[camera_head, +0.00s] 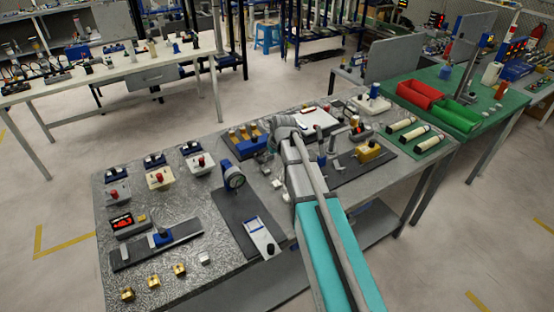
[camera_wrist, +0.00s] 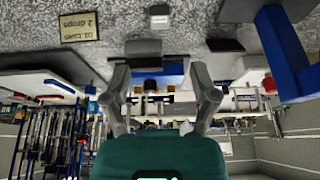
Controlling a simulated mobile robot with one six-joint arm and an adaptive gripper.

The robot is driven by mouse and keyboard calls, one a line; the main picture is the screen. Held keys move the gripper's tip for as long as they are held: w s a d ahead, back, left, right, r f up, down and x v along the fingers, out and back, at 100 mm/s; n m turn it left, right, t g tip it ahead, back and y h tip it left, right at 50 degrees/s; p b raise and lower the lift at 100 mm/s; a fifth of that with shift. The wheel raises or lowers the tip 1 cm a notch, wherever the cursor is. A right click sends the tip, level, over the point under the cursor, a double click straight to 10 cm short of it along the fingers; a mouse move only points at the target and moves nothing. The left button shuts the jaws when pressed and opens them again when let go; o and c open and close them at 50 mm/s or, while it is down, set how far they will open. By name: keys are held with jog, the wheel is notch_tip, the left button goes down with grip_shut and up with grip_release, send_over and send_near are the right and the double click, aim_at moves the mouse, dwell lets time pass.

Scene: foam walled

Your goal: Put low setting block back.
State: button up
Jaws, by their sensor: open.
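My gripper (camera_wrist: 160,74) is open in the wrist view, its two grey fingers spread with nothing held between them. A dark blue-fronted thing shows beyond the fingertips, too unclear to name. In the head view my arm hides the gripper. I cannot tell which piece is the low setting block. Small pale blocks lie beside my arm, one (camera_head: 276,183) behind the other (camera_head: 283,196). Another pale block (camera_head: 205,258) stands at the end of a row of brass blocks (camera_head: 154,284). The wrist view shows a pale block (camera_wrist: 160,13) on the grey textured top.
A dial gauge (camera_head: 235,178) stands on a dark mat (camera_head: 232,215) left of my arm. A blue rack (camera_head: 247,147) is behind it. A yellow block (camera_head: 368,150) is right of my arm. Red (camera_head: 418,94) and green (camera_head: 457,116) bins are farther right. A "2 drops" card (camera_wrist: 80,27) shows.

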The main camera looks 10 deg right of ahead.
jog(key=s+f+m+g+h, duration=0.1)
jog(key=s+m+g, duration=0.2)
jog(key=s, duration=2.1)
jog(key=shift+s+f+m+g, duration=0.2)
jog(key=shift+m+g, duration=0.1)
jog(key=shift+g, duration=0.3)
